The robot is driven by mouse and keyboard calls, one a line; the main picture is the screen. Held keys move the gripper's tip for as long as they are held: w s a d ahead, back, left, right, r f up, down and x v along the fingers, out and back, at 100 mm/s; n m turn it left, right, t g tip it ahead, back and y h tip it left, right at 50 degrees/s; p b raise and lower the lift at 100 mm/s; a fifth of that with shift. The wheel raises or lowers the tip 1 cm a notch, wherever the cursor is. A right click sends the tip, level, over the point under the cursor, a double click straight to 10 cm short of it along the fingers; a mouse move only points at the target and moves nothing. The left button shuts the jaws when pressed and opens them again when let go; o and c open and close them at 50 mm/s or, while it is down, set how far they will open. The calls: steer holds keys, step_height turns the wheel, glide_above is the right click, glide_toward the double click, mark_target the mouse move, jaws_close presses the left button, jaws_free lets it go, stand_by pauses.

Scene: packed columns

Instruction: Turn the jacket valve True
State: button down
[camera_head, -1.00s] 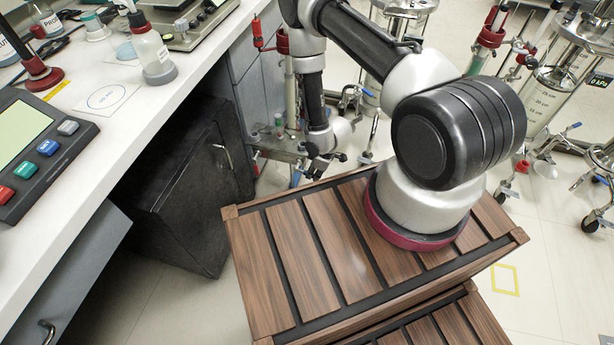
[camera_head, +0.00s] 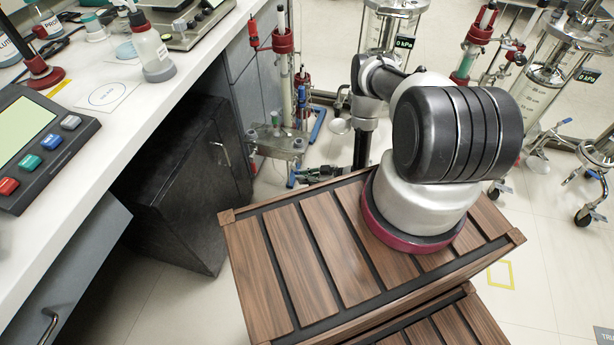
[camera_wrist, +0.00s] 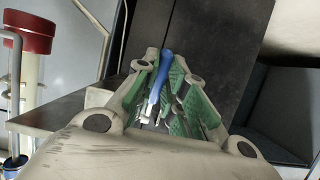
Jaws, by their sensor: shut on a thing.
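A blue valve lever (camera_wrist: 162,76) lies between the green-padded fingers of my gripper (camera_wrist: 166,98) in the wrist view. The fingers are shut on it, with its upper end showing beyond them. In the head view my gripper (camera_head: 303,176) is low behind the wooden crate's far edge, beside the column stand. A small blue piece (camera_head: 291,179) shows at its tip there. The valve body is mostly hidden, and I cannot tell which way the valve is set.
A red-capped column (camera_head: 283,45) rises from a metal stand; a red cap (camera_wrist: 30,32) shows in the wrist view. A dark cabinet (camera_head: 180,190) is left. More wheeled glass columns stand at the right.

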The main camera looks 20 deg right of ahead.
steer(key=shift+w+a+f+t+y, duration=0.25)
steer(key=shift+a+t+y, duration=0.15)
steer(key=shift+y, duration=0.2)
steer(key=shift+w+a+f+t+y, duration=0.15)
steer(key=shift+a+f+t+y, duration=0.1)
steer(key=shift+t+y, duration=0.3)
steer(key=c, duration=1.5)
jaws_free()
steer(key=shift+d, duration=0.1)
steer(key=v, duration=1.1)
steer(key=shift+s+d, duration=0.2)
steer(key=shift+d, duration=0.1)
